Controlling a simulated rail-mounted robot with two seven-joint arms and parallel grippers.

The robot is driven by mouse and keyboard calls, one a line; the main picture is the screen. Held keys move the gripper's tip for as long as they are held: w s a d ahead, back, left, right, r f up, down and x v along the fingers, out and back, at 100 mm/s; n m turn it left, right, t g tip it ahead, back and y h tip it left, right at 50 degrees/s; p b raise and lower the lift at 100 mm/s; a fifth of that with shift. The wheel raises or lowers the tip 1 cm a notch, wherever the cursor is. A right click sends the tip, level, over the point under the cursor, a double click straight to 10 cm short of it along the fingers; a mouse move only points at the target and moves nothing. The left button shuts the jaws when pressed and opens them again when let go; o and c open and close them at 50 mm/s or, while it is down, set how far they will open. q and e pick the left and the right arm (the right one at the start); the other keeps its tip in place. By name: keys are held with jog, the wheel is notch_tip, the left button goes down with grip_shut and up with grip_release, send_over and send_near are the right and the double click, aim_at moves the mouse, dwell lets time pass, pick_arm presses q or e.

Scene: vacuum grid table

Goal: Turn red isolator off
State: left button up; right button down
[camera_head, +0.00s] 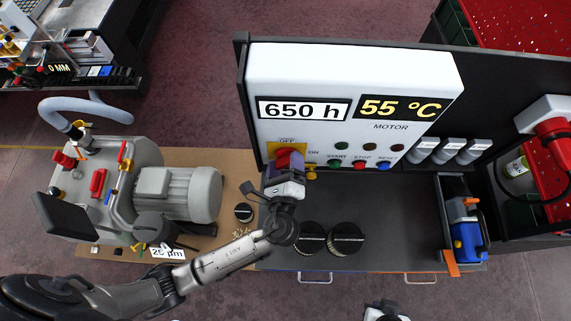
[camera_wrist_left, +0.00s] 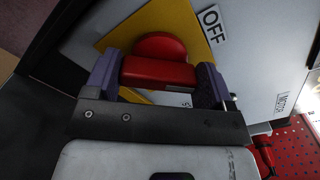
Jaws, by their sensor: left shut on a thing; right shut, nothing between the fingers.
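The red isolator (camera_head: 284,158) is a red rotary knob on a yellow plate (camera_head: 287,148) at the lower left of the white control panel. The OFF label is above it and ON is to its right. My left gripper (camera_head: 286,180) is at the knob, partly covering it. In the left wrist view, its purple-padded fingers (camera_wrist_left: 160,82) are shut on the red handle bar (camera_wrist_left: 158,72), one on each side. The yellow plate (camera_wrist_left: 165,30) and the OFF label show behind. My right gripper (camera_head: 385,312) is at the bottom edge, mostly out of frame, shut and empty.
The white panel (camera_head: 330,75) reads 650 h and 55 °C, with START, STOP and RESET buttons to the right of the isolator. Two black knobbed caps (camera_head: 346,238) lie on the dark bench below. A pump with a motor (camera_head: 180,193) stands left. A blue tool (camera_head: 466,240) sits in a bin at right.

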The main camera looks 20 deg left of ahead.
pick_arm(q)
jog(key=n+b, duration=0.1)
jog(key=n, duration=0.1)
jog(key=n+b, duration=0.2)
jog(key=n, duration=0.1)
jog(key=shift+f+n, duration=0.25)
jog(key=shift+n, duration=0.05)
jog(key=shift+n+b, duration=1.25)
jog(key=shift+n, duration=0.25)
jog(key=shift+r+n, duration=0.1)
jog(key=shift+n, duration=0.2)
jog(key=o, duration=0.9)
jog(key=shift+a, duration=0.1)
jog(key=shift+s, duration=0.1)
jog(key=shift+b+v, duration=1.6)
jog(key=shift+v, duration=5.3)
